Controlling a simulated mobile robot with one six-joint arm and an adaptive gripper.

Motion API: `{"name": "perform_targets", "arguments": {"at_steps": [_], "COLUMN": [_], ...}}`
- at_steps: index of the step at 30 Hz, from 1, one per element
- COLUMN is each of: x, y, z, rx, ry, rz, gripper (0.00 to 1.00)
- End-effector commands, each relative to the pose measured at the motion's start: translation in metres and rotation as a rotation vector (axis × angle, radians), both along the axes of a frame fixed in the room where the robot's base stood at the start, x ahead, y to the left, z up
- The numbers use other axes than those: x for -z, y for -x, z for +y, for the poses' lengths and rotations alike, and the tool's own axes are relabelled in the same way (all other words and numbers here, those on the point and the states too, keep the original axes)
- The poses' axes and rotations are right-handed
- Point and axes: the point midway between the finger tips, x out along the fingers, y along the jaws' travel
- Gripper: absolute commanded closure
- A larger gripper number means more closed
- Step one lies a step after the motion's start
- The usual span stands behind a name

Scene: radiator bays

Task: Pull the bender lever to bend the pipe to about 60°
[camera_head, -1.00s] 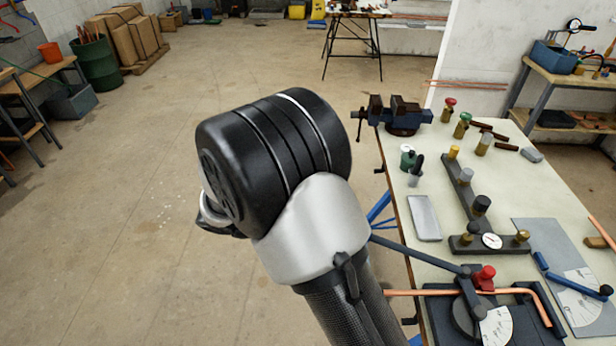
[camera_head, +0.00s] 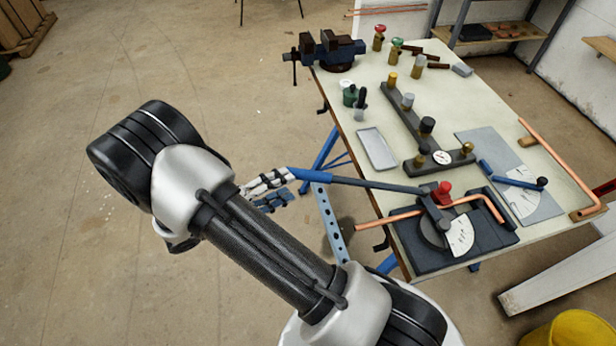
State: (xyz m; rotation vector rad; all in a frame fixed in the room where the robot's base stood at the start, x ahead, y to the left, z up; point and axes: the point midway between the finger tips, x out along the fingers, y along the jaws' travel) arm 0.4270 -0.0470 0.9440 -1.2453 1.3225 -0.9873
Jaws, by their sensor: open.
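The pipe bender (camera_head: 410,248) is a dark block near the front of the bench, with a white angle dial (camera_head: 461,236) and a red knob (camera_head: 443,190). Its lever (camera_head: 385,185) is a long dark bar that sticks out left past the bench edge and ends in a blue grip (camera_head: 312,176). The copper pipe (camera_head: 385,220) runs through the bender and has a bend at its right end. My gripper (camera_head: 287,188) is open just left of the blue grip's end, partly behind my arm. I cannot tell whether it touches the grip.
The bench (camera_head: 350,140) also holds a vise (camera_head: 335,52), a grey tray (camera_head: 377,150), a dark gauge fixture (camera_head: 420,130) and several valves. A second blue lever tool (camera_head: 510,180) lies on a grey plate. A yellow bucket (camera_head: 575,335) stands at lower right. Floor left is clear.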

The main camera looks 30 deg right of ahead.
Motion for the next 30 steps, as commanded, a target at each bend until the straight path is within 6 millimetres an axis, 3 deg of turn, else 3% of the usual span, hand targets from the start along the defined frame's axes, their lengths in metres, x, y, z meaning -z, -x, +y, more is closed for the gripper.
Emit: {"name": "perform_targets", "arguments": {"at_steps": [6,12,25,30], "x": [0.008,0.011,0.011,0.011], "y": [-0.002,-0.004,-0.005,-0.005], "z": [-0.047,-0.074,-0.083,-0.083], "rx": [0.004,0.003,0.0,0.0], "ry": [0.0,-0.001,-0.001,0.0], "rz": [0.0,-0.003,-0.002,-0.002], "gripper": [0.55,0.55,0.55,0.67]}}
